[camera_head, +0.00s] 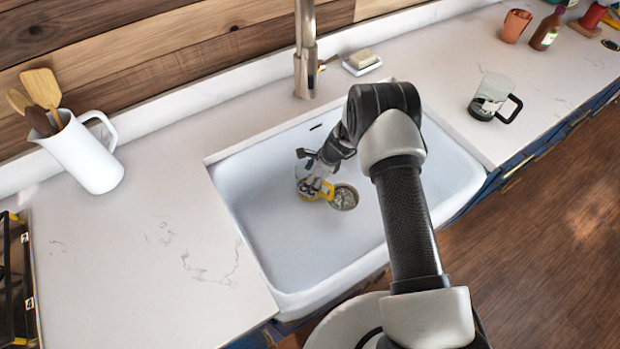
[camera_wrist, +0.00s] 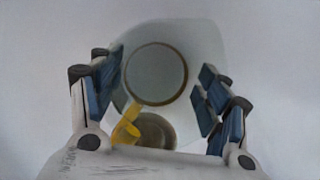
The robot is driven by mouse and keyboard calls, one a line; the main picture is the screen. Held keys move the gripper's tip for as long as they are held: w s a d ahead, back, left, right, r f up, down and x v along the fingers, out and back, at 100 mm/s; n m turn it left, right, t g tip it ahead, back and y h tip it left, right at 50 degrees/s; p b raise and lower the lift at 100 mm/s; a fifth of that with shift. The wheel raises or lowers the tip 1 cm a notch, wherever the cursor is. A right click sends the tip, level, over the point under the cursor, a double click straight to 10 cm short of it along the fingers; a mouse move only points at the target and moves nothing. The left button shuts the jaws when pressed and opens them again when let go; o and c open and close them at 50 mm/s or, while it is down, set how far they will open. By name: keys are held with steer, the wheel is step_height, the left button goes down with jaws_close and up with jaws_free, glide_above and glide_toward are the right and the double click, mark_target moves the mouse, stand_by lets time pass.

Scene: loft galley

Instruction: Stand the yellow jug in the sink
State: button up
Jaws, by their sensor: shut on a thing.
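The yellow jug (camera_head: 327,190) is a clear vessel with a yellow handle, down inside the white sink (camera_head: 275,235) beside the drain. My gripper (camera_head: 315,178) reaches into the sink and is shut on the jug; my wrist hides part of it. In the wrist view the jug (camera_wrist: 172,48) lies between the two blue-padded fingers of my gripper (camera_wrist: 160,84), seen end-on with a round ring in its middle and the yellow handle towards the drain. It looks about upright. I cannot tell whether its base touches the sink floor.
The faucet (camera_head: 305,55) rises behind the sink, with a soap dish (camera_head: 362,65) beside it. A clear jug with a black handle (camera_head: 490,97) stands on the right counter. A white pitcher of utensils (camera_head: 85,155) stands at left.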

steer(key=shift+f, duration=0.15)
steer(key=o, duration=1.1)
steer(key=shift+d+r, duration=0.1)
steer(key=shift+r, duration=0.35)
steer(key=p+v, duration=0.3)
steer(key=v, duration=0.8)
steer(key=shift+r, duration=0.2)
